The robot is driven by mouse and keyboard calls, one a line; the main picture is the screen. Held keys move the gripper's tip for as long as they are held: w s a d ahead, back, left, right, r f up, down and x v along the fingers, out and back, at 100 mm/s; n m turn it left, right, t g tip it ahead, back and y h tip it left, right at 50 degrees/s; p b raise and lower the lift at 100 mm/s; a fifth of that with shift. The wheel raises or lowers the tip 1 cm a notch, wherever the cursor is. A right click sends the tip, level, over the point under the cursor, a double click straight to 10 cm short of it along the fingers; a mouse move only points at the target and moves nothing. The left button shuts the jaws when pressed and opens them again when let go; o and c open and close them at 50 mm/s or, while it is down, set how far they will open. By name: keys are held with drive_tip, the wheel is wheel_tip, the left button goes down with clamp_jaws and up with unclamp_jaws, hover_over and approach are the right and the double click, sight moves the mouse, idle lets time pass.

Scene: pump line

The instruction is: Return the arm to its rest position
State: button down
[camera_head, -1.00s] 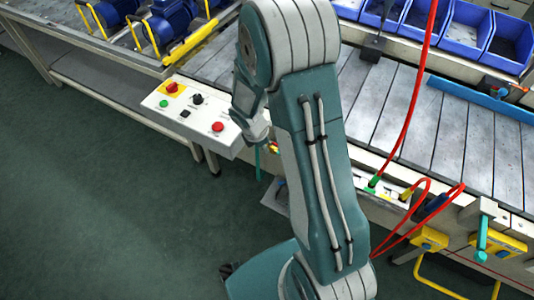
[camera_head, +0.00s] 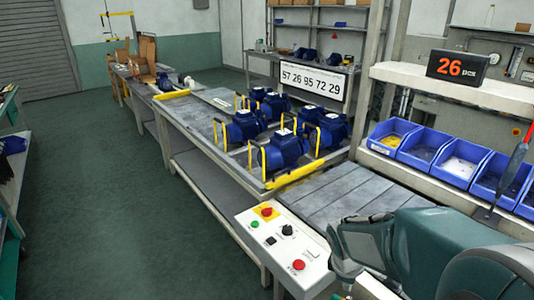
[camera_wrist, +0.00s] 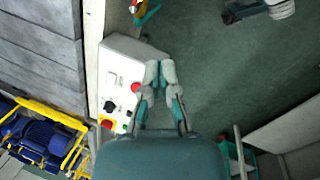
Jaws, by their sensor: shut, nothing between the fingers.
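My gripper (camera_wrist: 160,68) is shut and empty in the wrist view, its fingertips together. In that picture the tips overlap the edge of the white control panel (camera_wrist: 118,52), right of a red button (camera_wrist: 136,87); I cannot tell the height between them. In the head view my arm (camera_head: 440,250) is folded low at the bottom right, beside the control panel (camera_head: 258,246). The fingertips are not clear there. The panel carries a red button on yellow (camera_head: 267,211), a green button (camera_head: 254,224), a black knob (camera_head: 288,230) and a red button (camera_head: 299,265).
A conveyor (camera_head: 345,192) runs behind the panel, with blue pumps (camera_head: 283,150) on the yellow-edged pallet beyond. Blue bins (camera_head: 424,146) line the right, under a counter display (camera_head: 457,66). Green floor (camera_head: 110,210) lies open on the left.

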drive_tip(key=s+a+r+m+t+y, duration=0.2)
drive_tip(key=s+a+r+m+t, duration=0.2)
drive_tip(key=s+r+m, duration=0.7)
drive_tip(key=s+r, duration=0.3)
drive_tip(key=shift+s+r+m, duration=0.15)
drive_tip(key=shift+s+m, duration=0.2)
drive_tip(key=shift+m, duration=0.05)
idle(0.4)
